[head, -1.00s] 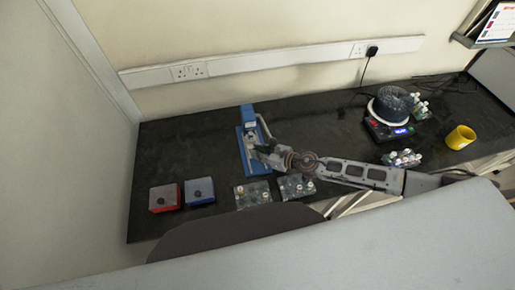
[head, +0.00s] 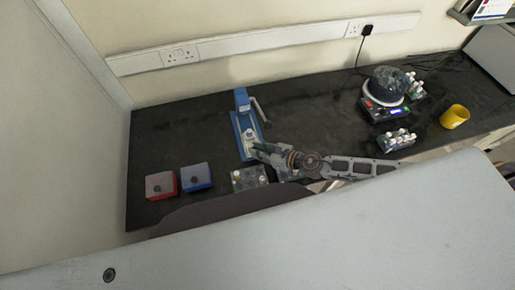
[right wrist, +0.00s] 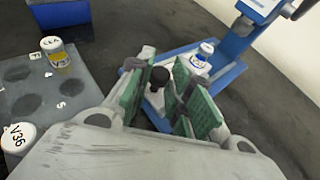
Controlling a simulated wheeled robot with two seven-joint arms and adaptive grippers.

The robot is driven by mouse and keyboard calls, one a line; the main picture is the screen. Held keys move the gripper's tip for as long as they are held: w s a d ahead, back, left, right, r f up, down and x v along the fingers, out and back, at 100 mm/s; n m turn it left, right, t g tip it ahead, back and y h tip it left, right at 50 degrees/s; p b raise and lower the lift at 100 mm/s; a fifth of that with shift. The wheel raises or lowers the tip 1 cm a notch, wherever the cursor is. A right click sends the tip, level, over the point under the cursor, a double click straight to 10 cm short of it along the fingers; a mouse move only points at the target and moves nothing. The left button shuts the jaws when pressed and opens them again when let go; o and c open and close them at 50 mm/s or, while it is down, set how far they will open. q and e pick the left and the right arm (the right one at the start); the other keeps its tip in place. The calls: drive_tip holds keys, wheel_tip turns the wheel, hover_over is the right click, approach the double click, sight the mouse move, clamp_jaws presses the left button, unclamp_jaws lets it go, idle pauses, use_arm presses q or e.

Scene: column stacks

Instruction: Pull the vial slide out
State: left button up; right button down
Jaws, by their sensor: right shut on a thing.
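The blue press (head: 241,99) stands on the dark bench, with its upright at the back and a lever on its right. Its pale vial slide (head: 249,137) lies along the blue base toward the front. In the right wrist view a capped white vial (right wrist: 203,54) stands on the slide, clear of the upright. My right gripper (head: 259,150) is at the slide's front end. In the wrist view its green pads are shut around the slide's black knob (right wrist: 160,77); the pads partly hide the slide. My left gripper is not in view.
Red (head: 160,185) and blue (head: 196,177) boxes sit front left. A round device (head: 385,88), vial racks and a yellow cup (head: 454,116) are at right.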

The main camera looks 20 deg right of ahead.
drive_tip(key=c, duration=1.5)
unclamp_jaws()
drive_tip(key=shift+s+f, duration=0.1)
drive_tip(key=shift+s, duration=0.15)
drive_tip(key=shift+o, duration=0.9)
drive_tip(key=shift+d, duration=0.1)
drive_tip(key=shift+v, duration=6)
